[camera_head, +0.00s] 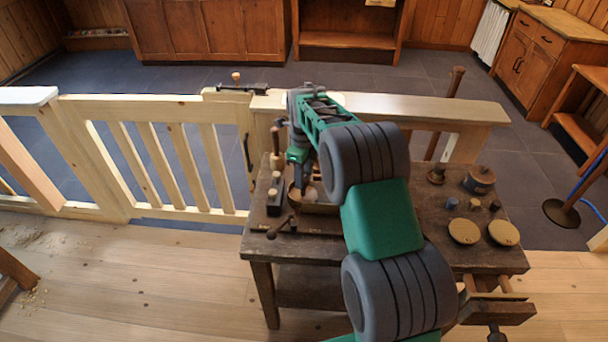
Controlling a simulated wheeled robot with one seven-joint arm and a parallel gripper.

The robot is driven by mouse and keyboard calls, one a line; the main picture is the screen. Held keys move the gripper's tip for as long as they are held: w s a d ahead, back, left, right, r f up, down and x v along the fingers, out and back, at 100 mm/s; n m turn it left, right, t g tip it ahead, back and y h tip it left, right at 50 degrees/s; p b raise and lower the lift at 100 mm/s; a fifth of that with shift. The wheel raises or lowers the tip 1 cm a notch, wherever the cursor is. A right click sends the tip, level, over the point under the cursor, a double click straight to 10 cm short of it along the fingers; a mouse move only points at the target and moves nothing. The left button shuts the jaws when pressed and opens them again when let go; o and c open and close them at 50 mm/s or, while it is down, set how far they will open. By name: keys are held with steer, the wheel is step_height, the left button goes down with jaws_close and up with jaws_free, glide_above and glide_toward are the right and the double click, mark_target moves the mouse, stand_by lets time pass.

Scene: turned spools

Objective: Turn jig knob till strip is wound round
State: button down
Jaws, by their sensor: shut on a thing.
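My gripper (297,188) points down over the left part of the dark workbench (335,250). Its jaws are closed on a small brown part, which looks like the jig knob (295,197). The fingertips and the part are small and partly hidden, so its angle cannot be told. The jig under it is mostly covered by my gripper and arm. I cannot make out the strip or how far it is wound.
A dark block with pale pegs (275,199) stands left of my gripper. Two round wooden discs (464,231) (503,232), several small dark pieces and a dark round pot (480,179) sit at the bench's right. A wooden railing (180,155) runs behind and left.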

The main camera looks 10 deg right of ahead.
steer(key=shift+s+f, duration=0.15)
steer(key=c, duration=0.9)
jaws_free()
steer(key=shift+r, duration=0.25)
step_height(320, 180, up, 8)
steer(key=shift+f+b, duration=0.25)
steer(key=shift+b, duration=0.1)
